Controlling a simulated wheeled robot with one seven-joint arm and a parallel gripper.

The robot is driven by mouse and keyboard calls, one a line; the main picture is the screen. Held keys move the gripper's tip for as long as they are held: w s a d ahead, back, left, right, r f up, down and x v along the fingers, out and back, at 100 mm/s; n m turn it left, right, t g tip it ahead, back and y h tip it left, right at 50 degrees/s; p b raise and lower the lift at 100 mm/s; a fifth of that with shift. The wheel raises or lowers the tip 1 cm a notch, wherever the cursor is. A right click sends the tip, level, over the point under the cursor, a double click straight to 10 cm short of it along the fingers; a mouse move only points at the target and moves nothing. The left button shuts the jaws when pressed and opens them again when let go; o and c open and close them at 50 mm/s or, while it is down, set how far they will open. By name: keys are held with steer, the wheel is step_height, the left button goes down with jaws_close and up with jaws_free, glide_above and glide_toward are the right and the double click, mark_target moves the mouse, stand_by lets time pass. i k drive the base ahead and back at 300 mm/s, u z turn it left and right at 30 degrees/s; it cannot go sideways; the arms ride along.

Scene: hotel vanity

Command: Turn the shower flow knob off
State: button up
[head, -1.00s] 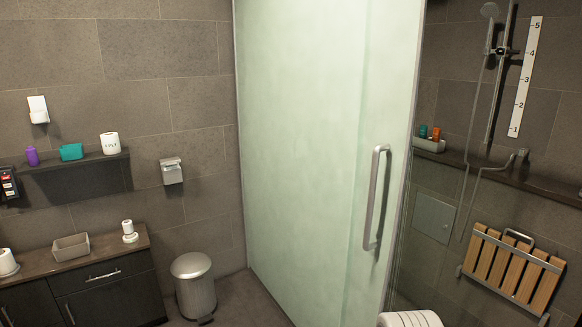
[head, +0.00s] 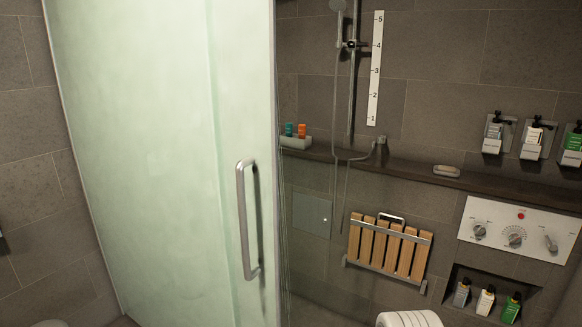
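A white control panel (head: 500,214) is on the shower's back wall at the right of the head view. It carries a left knob (head: 480,231), a middle dial (head: 514,238) with marks around it, and a right lever-like knob (head: 552,243). A small red button is above the dial. The labels are too small to read, so I cannot tell which one is the flow knob. My gripper is not in view; only a white ribbed part of my own body shows at the bottom edge.
A frosted glass door (head: 150,150) with a metal handle (head: 247,220) fills the left. A folded wooden seat (head: 388,246) hangs on the wall. Bottles (head: 487,299) stand in a niche below the panel. A dark ledge (head: 400,167) runs above; dispensers (head: 534,138) hang higher.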

mark_target(479, 228)
steer(key=z, duration=1.05)
steer(key=i, duration=2.55)
steer(key=k, duration=1)
steer(key=u, duration=2.4)
steer(key=i, duration=0.35)
steer(key=u, duration=0.6)
